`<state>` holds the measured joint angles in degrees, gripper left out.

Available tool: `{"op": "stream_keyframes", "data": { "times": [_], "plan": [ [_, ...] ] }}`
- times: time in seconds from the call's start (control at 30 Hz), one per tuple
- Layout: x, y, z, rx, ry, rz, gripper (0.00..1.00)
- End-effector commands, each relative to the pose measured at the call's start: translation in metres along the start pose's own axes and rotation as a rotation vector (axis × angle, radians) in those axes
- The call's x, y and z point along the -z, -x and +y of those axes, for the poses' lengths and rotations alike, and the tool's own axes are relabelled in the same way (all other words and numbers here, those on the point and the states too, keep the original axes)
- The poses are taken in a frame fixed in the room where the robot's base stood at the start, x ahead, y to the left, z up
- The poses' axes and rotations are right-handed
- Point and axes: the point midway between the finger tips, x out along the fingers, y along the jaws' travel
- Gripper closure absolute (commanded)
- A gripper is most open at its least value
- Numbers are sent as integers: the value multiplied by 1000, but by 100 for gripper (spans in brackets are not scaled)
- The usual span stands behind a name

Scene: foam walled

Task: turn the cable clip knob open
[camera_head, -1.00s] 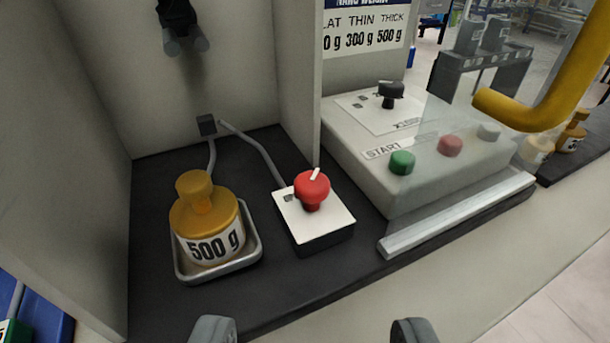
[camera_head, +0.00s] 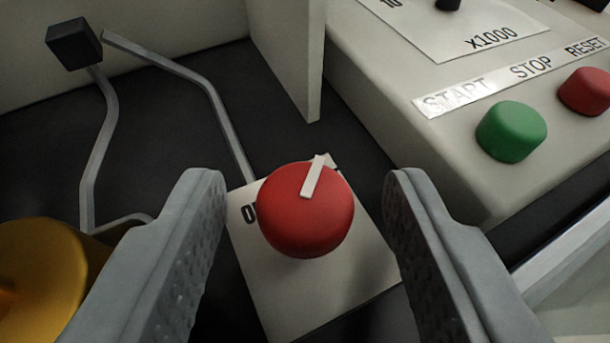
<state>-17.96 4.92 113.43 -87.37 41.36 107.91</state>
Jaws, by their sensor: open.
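The red knob (camera_head: 305,225) sits on a small box with a white top plate (camera_head: 275,295). A white pointer mark on the knob points toward the back and slightly right. Part of a dark label shows on the plate at the knob's left, and the knob hides some of the plate. My gripper (camera_head: 306,190) is open, with one grey finger on each side of the knob. Gaps show between the knob and both fingers, and nothing is held.
A yellow weight (camera_head: 40,280) stands close to my left finger. A light control box (camera_head: 430,160) with a green button (camera_head: 511,131) and a red button (camera_head: 588,91) stands at the right. A thin upright panel (camera_head: 290,50) rises behind the knob. Grey cables (camera_head: 205,85) run behind left.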

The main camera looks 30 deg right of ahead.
Motion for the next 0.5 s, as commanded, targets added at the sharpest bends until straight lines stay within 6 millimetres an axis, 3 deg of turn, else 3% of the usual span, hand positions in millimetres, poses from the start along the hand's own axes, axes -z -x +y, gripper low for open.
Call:
{"op": "stream_keyframes", "data": {
  "times": [0.27, 0.4, 0.5],
  "plan": [
    [0, -1, 0, 0, 0, 0, 55],
    [0, -1, 0, 0, 0, 0, 83],
    [0, 0, 0, 0, 0, 0, 98]
  ]
}}
